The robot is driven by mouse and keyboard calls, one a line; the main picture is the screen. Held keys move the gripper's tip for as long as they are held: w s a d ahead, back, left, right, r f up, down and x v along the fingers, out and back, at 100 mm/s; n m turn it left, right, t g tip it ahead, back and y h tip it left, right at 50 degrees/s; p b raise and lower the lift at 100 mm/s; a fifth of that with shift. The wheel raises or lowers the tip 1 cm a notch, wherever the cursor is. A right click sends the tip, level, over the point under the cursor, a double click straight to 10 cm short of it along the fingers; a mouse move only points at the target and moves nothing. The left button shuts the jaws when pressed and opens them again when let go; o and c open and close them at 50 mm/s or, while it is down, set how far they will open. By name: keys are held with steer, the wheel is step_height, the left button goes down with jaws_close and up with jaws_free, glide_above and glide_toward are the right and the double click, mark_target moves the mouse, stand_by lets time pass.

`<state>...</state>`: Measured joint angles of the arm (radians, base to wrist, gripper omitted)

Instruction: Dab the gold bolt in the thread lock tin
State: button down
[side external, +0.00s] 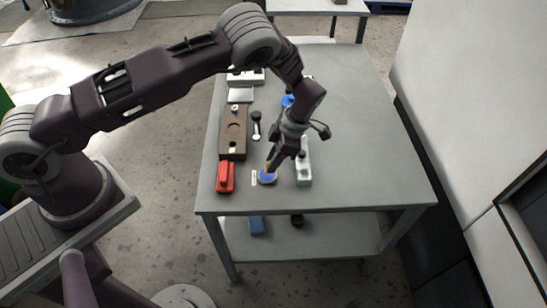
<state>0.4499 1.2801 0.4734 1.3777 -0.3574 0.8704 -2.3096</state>
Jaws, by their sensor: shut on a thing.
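My gripper (271,160) points down over the front part of the grey table and is shut on the gold bolt (268,168), of which only a small yellowish bit shows. A round blue tin (267,179), which looks like the thread lock tin, stands on the table right under it. The bolt's lower end is at or just over the tin; I cannot tell whether it touches the inside. A small white label (254,178) lies left of the tin.
A red block-like thing (225,178) and a brown board with holes (233,145) are on the left. A pale green-white valve body (304,170) stands close on the right. Another blue thing (287,101) is farther back. The table's right side (370,150) is clear.

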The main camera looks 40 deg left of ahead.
steer(key=shift+f, duration=0.6)
stand_by(1.6)
steer(key=shift+r, duration=3.55)
